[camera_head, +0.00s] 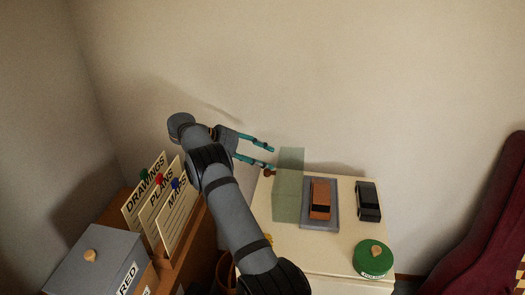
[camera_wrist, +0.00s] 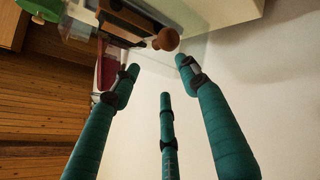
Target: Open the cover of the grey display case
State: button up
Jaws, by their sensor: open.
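The grey display case has a grey base (camera_head: 334,217) on the cream cabinet top, with an orange-brown model car (camera_head: 320,199) on it. Its clear greenish cover (camera_head: 289,183) stands upright at the base's left side, swung off the car. A round wooden knob (camera_head: 268,173) sits on the cover's left face; the knob also shows in the wrist view (camera_wrist: 166,39). My gripper (camera_head: 271,158) is open and empty, close to the knob. In the wrist view its three teal fingers (camera_wrist: 160,76) are spread, with the knob just beyond the tips and not gripped.
A dark model car (camera_head: 368,201) and a green round tin (camera_head: 373,259) stand right of the case. At the left are upright file cards (camera_head: 161,200) and a grey lidded box (camera_head: 98,262). The wall lies behind.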

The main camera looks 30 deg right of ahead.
jog(key=shift+r, duration=2.3)
notch_tip(320, 180, up, 16)
jog(key=p, duration=1.8)
jog(key=shift+f, duration=0.2)
notch_tip(320, 180, down, 9)
jog(key=b, duration=1)
jog(key=shift+r, duration=0.2)
jog(key=shift+r, duration=0.1)
